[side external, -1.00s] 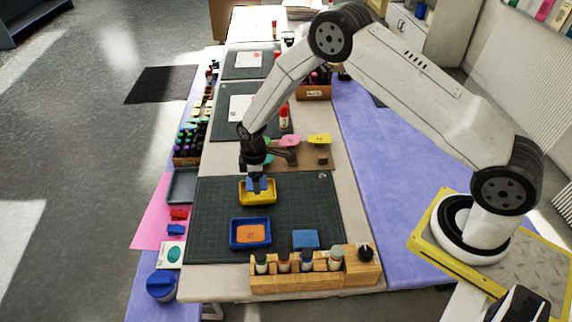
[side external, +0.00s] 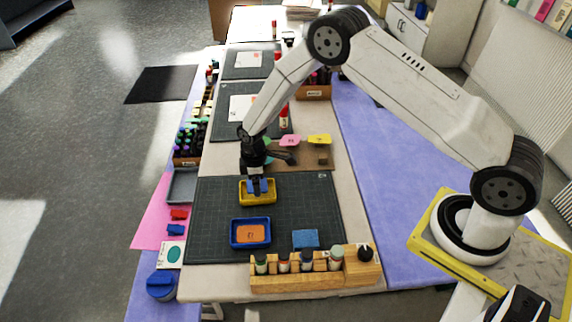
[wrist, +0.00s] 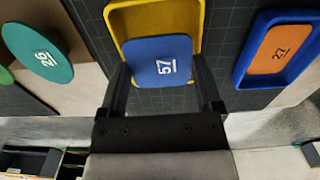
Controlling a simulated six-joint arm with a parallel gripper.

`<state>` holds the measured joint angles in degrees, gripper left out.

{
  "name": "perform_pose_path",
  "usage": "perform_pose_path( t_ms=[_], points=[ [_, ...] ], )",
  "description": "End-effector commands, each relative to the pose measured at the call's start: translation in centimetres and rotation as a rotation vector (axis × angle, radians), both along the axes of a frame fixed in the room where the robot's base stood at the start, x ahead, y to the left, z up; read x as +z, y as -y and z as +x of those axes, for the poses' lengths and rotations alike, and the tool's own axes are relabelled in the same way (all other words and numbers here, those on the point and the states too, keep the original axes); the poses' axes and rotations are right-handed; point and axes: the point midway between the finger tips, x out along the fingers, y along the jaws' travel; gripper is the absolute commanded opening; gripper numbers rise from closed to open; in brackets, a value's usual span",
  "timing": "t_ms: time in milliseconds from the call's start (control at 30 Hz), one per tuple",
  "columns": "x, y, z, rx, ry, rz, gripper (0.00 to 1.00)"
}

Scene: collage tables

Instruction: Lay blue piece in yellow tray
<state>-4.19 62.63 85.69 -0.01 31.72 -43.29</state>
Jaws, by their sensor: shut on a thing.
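The blue piece (wrist: 158,60), a flat rounded square marked 57, is between my gripper's fingers (wrist: 167,92) in the wrist view. My gripper is shut on it. The yellow tray (wrist: 197,22) lies behind and beneath the piece, which overlaps its near part in that view. In the side view my gripper (side external: 257,182) points down at the yellow tray (side external: 258,203), with the blue piece (side external: 258,188) at the tray. I cannot tell whether the piece touches the tray floor.
A blue tray (side external: 234,244) with an orange piece (side external: 250,233) stands nearer on the dark mat (side external: 290,200). A blue square (side external: 305,238) lies right of it. A wooden rack (side external: 300,281) with bottles borders the near edge. A teal oval (wrist: 38,50) shows in the wrist view.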

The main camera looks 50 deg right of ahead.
Motion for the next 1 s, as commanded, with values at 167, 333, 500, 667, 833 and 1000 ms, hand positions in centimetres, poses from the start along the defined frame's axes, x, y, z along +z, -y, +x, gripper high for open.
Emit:
perform_pose_path(
  t_ms=[167, 333, 500, 667, 833, 1000],
  points=[
    [-0.02, 0.0, 0.01, 0.0, 0.0, 0.0, 0.55],
    [-0.01, 0.0, 0.01, 0.0, 0.0, 0.0, 0.55],
    [-0.06, 0.0, 0.01, 0.0, 0.0, 0.0, 0.55],
    [-0.3, 0.0, 0.01, 0.0, 0.0, 0.0, 0.55],
    [-0.62, 0.0, 0.04, 0.0, 0.001, 0.0, 0.55],
    [-0.82, 0.0, 0.06, 0.0, 0.001, 0.0, 0.55]
  ],
)
